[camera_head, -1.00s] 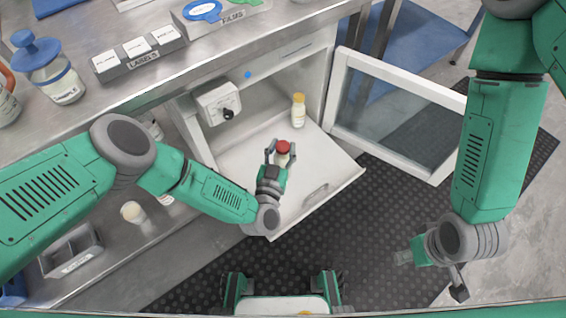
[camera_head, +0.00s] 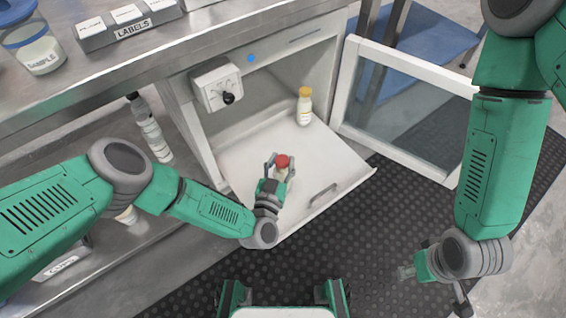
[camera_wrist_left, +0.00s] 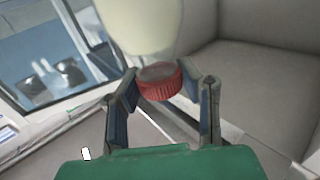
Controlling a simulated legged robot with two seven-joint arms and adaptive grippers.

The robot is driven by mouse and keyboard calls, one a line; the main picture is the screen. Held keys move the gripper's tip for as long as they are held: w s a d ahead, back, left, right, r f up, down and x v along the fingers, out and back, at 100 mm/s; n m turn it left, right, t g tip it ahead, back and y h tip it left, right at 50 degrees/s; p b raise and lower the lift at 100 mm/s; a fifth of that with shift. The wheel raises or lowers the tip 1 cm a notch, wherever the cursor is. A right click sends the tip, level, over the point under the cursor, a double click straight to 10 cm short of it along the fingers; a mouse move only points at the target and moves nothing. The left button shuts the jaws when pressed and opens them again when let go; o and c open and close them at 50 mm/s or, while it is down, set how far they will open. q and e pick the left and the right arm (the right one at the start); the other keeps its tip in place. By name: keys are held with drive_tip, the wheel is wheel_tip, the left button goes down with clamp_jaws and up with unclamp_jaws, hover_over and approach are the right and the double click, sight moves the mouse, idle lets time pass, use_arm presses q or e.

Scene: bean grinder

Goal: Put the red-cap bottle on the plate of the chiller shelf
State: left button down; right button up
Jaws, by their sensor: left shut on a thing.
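The red-cap bottle (camera_head: 281,162) is held in my left gripper (camera_head: 279,164), whose fingers are shut around it near the cap. In the left wrist view the red cap (camera_wrist_left: 160,80) sits between the two fingers (camera_wrist_left: 168,93), with the pale bottle body above it in the picture. The white chiller shelf plate (camera_head: 335,165) juts out of the open chiller. The bottle is over this plate; whether its base touches is hidden by the gripper. My right gripper (camera_head: 434,288) hangs at the lower right, away from the chiller, its fingers unclear.
A yellow-cap bottle (camera_head: 304,108) stands farther back on the plate. The chiller's glass door (camera_head: 408,105) stands open at right. A white dial box (camera_head: 217,85) is on the chiller's left. The steel counter (camera_head: 190,45) runs above. The plate's right part is clear.

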use_arm(q)
drive_tip(key=shift+a, duration=0.35)
drive_tip(key=c, duration=1.1)
unclamp_jaws()
drive_tip(key=shift+a, duration=0.15)
drive_tip(key=shift+c, duration=0.2)
drive_tip(key=shift+d, duration=0.65)
drive_tip(key=p+v, duration=0.1)
drive_tip(key=v, duration=0.2)
drive_tip(key=a+p+v, duration=0.1)
drive_tip(key=v, duration=0.2)
drive_tip(key=shift+r, duration=0.15)
drive_tip(key=p+v, duration=0.1)
drive_tip(key=v, duration=0.5)
drive_tip(key=shift+d+p, duration=0.25)
drive_tip(key=shift+p, duration=0.1)
use_arm(e)
drive_tip(key=r, duration=0.4)
drive_tip(key=shift+a, duration=0.2)
use_arm(q)
drive_tip(key=shift+a, duration=0.15)
use_arm(e)
drive_tip(key=shift+a+r, duration=0.1)
drive_tip(key=shift+a, duration=0.1)
drive_tip(key=shift+d, duration=0.15)
